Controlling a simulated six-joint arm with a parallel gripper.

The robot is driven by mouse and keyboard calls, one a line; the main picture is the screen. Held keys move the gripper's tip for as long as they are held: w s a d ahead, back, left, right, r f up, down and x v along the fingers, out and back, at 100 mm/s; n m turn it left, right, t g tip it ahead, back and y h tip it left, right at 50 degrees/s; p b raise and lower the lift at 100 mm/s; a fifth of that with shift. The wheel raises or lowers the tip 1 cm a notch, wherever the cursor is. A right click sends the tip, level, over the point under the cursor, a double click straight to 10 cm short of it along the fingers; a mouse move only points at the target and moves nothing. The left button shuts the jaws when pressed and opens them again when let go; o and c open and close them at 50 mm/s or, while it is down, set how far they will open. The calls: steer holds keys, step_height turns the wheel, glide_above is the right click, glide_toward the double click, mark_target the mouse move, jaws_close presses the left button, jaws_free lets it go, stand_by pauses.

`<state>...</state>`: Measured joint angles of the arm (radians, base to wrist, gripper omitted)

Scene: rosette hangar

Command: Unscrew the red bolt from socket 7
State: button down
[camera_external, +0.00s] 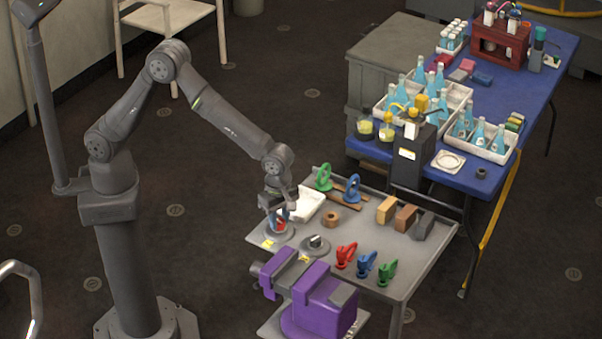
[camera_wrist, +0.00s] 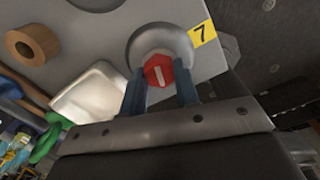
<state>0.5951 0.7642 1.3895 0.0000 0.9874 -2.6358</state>
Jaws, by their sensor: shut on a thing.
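The red bolt (camera_wrist: 159,73) has a hexagonal head with a white line across it. It shows between my gripper's blue fingers in the wrist view, and as a small red patch (camera_external: 282,224) in the external view. My gripper (camera_external: 280,220) points down over the grey round socket (camera_external: 279,239) at the table's left corner and is shut on the bolt. A yellow label with a 7 (camera_wrist: 203,33) lies beside the round socket (camera_wrist: 165,38) in the wrist view. How deep the bolt sits in the socket is hidden.
A second round socket (camera_external: 315,245) and a purple vise (camera_external: 325,305) stand close in front. A white tray (camera_external: 308,205) and a brown ring (camera_external: 330,219) are to the right. Red (camera_external: 346,255), blue (camera_external: 366,264) and green (camera_external: 387,272) pieces lie farther right.

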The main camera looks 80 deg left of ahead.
mark_target(279, 221)
steer(key=c, duration=1)
jaws_free()
steer(key=shift+r, duration=2)
